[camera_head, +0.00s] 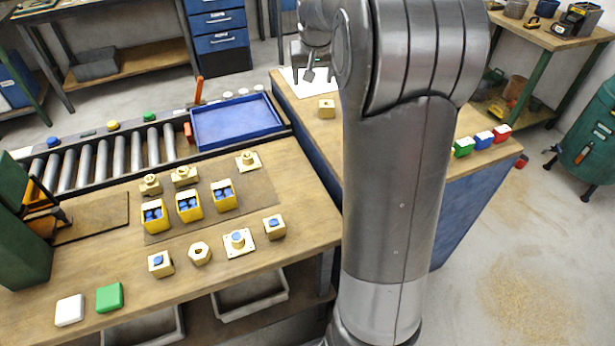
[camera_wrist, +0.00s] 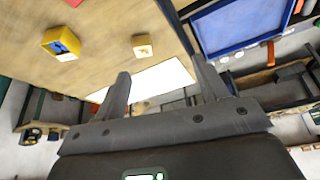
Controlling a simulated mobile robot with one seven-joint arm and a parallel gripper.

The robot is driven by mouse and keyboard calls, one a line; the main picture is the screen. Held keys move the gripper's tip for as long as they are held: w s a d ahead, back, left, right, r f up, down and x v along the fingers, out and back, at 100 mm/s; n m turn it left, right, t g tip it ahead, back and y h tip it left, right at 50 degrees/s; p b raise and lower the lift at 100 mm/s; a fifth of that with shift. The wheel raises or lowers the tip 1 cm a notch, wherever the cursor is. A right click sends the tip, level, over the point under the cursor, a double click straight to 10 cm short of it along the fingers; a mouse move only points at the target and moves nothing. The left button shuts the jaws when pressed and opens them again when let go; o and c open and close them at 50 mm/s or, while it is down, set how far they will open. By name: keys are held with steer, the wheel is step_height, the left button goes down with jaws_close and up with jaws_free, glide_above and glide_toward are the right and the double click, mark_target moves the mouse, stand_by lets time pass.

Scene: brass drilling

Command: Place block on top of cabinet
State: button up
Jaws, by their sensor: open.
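Which block the task means cannot be told. A small cream block (camera_head: 327,109) stands on the wooden top of a blue-sided bench (camera_head: 312,140), and a like block shows in the wrist view (camera_wrist: 143,46). Green (camera_head: 464,147), blue (camera_head: 484,139) and red (camera_head: 502,133) blocks stand at that bench's right end. A blue drawer cabinet (camera_head: 219,24) stands at the back; its top is out of frame. My gripper (camera_head: 309,75) is open and empty, above the far end of the bench by a white sheet (camera_head: 305,84). It also shows in the wrist view (camera_wrist: 161,68).
The left bench (camera_head: 300,185) holds several cream parts and yellow bins (camera_head: 188,206). A blue tray (camera_head: 235,122) lies behind it beside a roller conveyor (camera_head: 100,156). My arm hides the middle of the blue-sided bench. A green tank (camera_head: 588,140) stands at right.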

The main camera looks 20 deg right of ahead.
steer(key=s+a+r+n, duration=0.1)
steer(key=s+a+r, duration=0.2)
steer(key=s+a, duration=0.45)
steer(key=s+a+r+n, duration=0.15)
steer(key=s+a, duration=0.25)
steer(key=s, duration=0.7)
steer(key=s+a+f, duration=0.2)
steer(key=s, duration=0.6)
steer(key=s+a+f+t+y, duration=0.1)
steer(key=s+a+f, duration=0.1)
steer(key=s, duration=0.6)
steer(key=shift+a+n, duration=0.4)
steer(key=shift+n, duration=0.05)
